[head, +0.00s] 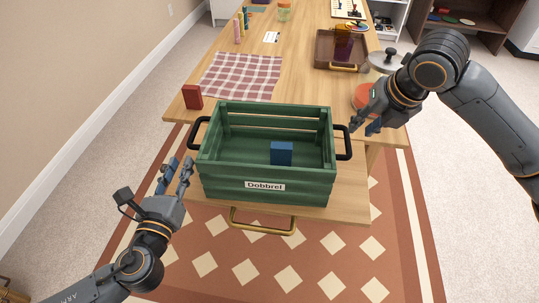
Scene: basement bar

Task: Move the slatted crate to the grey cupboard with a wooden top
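The green slatted crate (265,170), labelled "Dobbrel", stands upright at the near end of the wooden table. A blue block (281,152) lies inside it. The crate has a black handle on its left end (197,133) and another on its right end (344,141). My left gripper (176,172) is open and empty, left of the crate and below its left handle, apart from it. My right gripper (363,122) is open and empty, just right of the right handle; I cannot tell if it touches. I see no grey cupboard with a wooden top.
On the table (222,68) are a red block (192,97), a checked cloth (241,76), a brown tray (322,49), a pan lid (384,61) and an orange-red round thing (364,96). A brass handle (263,222) shows below the crate's front. Patterned rug lies underneath; carpet is clear at right.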

